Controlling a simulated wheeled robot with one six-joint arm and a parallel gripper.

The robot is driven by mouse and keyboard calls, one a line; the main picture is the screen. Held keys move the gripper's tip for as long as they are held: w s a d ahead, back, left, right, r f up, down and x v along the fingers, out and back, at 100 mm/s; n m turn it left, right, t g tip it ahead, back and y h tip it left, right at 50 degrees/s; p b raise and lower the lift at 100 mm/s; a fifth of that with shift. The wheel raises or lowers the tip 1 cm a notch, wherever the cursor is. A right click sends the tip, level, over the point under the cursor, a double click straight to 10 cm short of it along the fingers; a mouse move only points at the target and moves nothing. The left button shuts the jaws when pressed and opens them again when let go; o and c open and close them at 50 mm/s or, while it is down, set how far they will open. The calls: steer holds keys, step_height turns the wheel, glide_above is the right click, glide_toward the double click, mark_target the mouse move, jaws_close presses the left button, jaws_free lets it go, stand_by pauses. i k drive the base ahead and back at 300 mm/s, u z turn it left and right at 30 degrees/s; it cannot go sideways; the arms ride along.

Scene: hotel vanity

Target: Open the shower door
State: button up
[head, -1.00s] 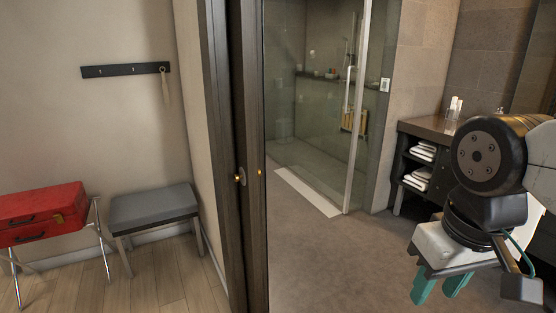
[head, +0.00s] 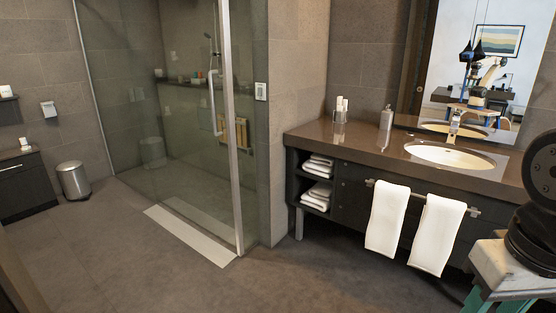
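The shower door (head: 180,130) is a clear glass panel left of centre in the head view. It appears shut, in line with the upright metal post (head: 232,150) at its right. A vertical bar handle (head: 212,102) is on the glass close to that post. My gripper (head: 505,305) is at the bottom right corner, far from the handle and in front of the vanity. Its teal fingers look spread apart with nothing seen between them. Their tips are cut off by the frame edge.
A pale strip (head: 190,235) lies on the floor along the glass. The vanity (head: 320,150) with a sink and white towels (head: 387,218) stands at the right. A bin (head: 73,181) and dark cabinet (head: 25,185) are at the left. The floor before the shower is clear.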

mark_target(214, 71)
steer(key=z, duration=0.1)
steer(key=i, duration=2.05)
steer(key=u, duration=0.85)
steer(key=i, duration=1.45)
steer(key=u, duration=0.95)
steer(key=i, duration=0.3)
steer(key=u, duration=0.05)
